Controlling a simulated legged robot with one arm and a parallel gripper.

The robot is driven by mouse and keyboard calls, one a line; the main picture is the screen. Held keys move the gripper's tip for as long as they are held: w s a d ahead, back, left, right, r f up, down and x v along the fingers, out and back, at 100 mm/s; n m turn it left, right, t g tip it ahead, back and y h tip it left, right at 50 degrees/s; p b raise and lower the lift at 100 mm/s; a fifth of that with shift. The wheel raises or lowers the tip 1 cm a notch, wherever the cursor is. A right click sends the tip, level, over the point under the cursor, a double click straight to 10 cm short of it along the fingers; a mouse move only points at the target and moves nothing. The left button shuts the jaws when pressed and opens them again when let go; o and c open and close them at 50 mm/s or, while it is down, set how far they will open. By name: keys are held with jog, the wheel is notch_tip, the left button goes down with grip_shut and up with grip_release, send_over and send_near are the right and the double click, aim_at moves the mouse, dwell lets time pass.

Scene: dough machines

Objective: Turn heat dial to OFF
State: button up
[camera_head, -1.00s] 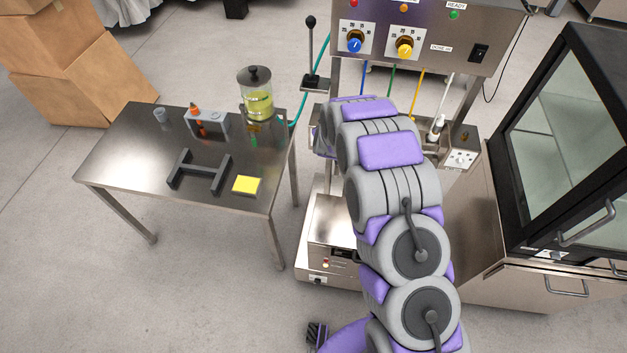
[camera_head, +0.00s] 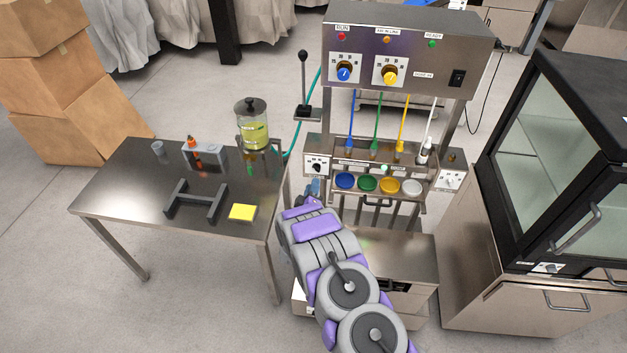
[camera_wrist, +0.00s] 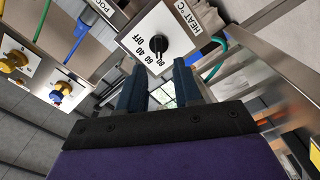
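The heat dial (camera_wrist: 158,44) is a black knob on a white plate marked HEAT °C, OFF, 40, 60, 80, tilted in the wrist view. Its long grip seems to point toward the 60 and 80 end, away from OFF; the exact setting is hard to tell. In the camera_head view the dial (camera_head: 317,168) is on the machine's left side box. My gripper (camera_wrist: 158,78) is open and empty, its two dark blue fingers apart. The knob lies just beyond and between the fingertips, seemingly untouched. In the camera_head view my arm mostly hides the gripper, below the dial.
Blue, green, yellow and white cups (camera_head: 367,184) sit in a rack right of the dial. A control panel (camera_head: 405,60) with blue and yellow knobs is above. A steel table (camera_head: 130,190) stands left, and a glass-fronted cabinet (camera_head: 560,150) right.

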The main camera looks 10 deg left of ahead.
aim_at(316, 170)
jog(key=shift+w+d+b, duration=0.1)
jog(key=shift+w+b, duration=1)
jog(key=shift+w, duration=2.25)
jog(key=shift+r, duration=0.1)
jog(key=shift+w+d, duration=0.1)
jog(key=shift+w, duration=0.05)
jog(key=shift+c, duration=0.5)
